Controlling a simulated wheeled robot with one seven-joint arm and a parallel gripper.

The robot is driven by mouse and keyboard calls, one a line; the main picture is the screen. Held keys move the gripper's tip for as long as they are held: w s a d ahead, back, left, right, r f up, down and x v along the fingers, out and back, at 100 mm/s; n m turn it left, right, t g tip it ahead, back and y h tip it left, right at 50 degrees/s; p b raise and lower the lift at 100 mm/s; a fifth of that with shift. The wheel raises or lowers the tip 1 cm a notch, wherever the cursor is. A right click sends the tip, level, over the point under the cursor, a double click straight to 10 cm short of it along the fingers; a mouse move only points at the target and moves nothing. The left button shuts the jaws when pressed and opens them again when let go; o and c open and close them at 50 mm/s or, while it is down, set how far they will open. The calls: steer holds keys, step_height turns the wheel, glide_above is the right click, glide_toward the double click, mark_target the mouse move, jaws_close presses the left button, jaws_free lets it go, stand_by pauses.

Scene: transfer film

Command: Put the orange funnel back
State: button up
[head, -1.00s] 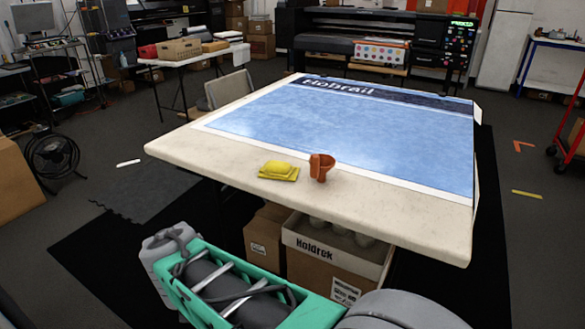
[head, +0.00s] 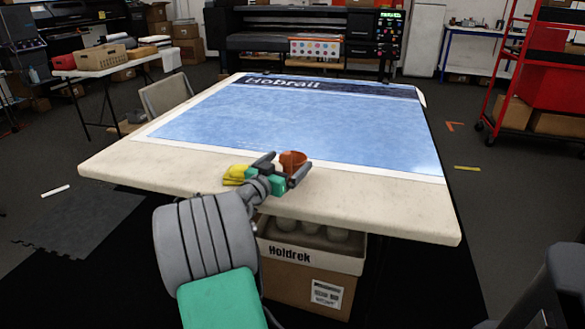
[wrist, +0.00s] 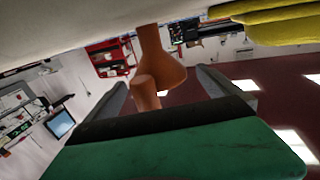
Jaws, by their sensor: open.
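The orange funnel (head: 292,161) stands on the near part of the pale table (head: 385,203). In the wrist view the funnel (wrist: 158,62) lies between my two fingers, with its round handle part toward the palm. My gripper (head: 284,168) is at table height at the near edge, open, with one finger on each side of the funnel. In the wrist view my gripper (wrist: 165,85) shows a clear gap between each finger and the funnel. Part of the funnel's lower body is hidden behind my gripper in the head view.
A yellow folded cloth or pad (head: 235,174) lies just left of my gripper. A large blue printed sheet (head: 300,120) covers most of the tabletop. A Holdrek box (head: 310,270) with pale rolls stands under the near edge. The table's front right is bare.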

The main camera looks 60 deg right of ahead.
steer(key=shift+d, duration=0.4)
steer(key=c, duration=1.7)
